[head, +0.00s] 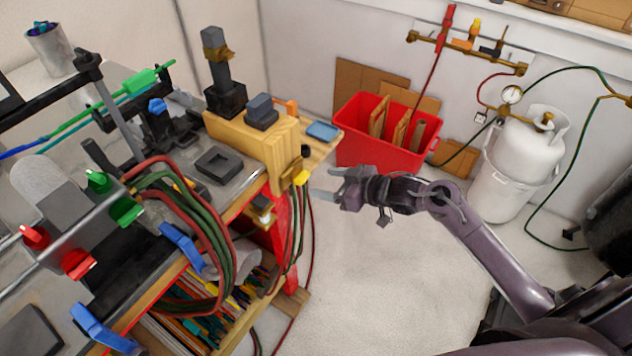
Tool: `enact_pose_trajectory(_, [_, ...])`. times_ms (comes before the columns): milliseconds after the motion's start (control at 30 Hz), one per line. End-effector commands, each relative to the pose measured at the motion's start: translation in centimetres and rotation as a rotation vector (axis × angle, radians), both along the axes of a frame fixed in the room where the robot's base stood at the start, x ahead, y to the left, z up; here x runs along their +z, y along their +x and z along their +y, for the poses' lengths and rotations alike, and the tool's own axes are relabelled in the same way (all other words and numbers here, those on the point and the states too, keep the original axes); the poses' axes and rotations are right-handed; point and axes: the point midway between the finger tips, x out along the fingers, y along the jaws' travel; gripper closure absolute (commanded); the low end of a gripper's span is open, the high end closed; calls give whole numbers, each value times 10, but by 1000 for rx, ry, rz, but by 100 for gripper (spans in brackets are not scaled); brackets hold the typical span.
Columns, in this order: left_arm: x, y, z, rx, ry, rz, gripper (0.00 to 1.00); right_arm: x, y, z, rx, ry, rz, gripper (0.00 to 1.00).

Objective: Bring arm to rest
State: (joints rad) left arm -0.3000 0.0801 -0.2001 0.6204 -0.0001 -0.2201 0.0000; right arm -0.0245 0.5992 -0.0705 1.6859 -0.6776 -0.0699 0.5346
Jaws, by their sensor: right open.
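My right arm (505,262) comes in from the lower right and reaches left over the open floor. My right gripper (322,183) is open, with its two fingers apart and nothing between them. It points left toward the workbench's right end, near a yellow fitting (301,178) with hoses hanging below it. In this view the fingertips appear close to the hoses; I cannot tell whether they touch. My left gripper is not in view.
The wooden workbench (262,135) at left carries torch gear, valves and hanging hoses (210,235). Glass rods (195,328) lie on its lower shelf. A red bin (372,150) and white gas tank (515,165) stand by the wall. The middle floor (390,290) is clear.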

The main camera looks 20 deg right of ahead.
Motion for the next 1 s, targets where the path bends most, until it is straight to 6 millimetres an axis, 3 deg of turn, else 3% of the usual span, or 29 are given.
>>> enact_pose_trajectory(133, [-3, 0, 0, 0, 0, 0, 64, 4, -8, -5, 3, -1, -1, 37])
enact_pose_trajectory(667, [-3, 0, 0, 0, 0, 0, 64, 2, -8, -6, -2, 1, 3, 37])
enact_pose_trajectory(767, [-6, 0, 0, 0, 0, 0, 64, -21, -9, -12, -34, 4, 29, 37])
enact_pose_trajectory(833, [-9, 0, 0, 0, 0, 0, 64, -54, -11, -20, -80, 3, 65, 37])
enact_pose_trajectory(1000, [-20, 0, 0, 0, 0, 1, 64, -172, -38, -45, -228, -29, 206, 37])
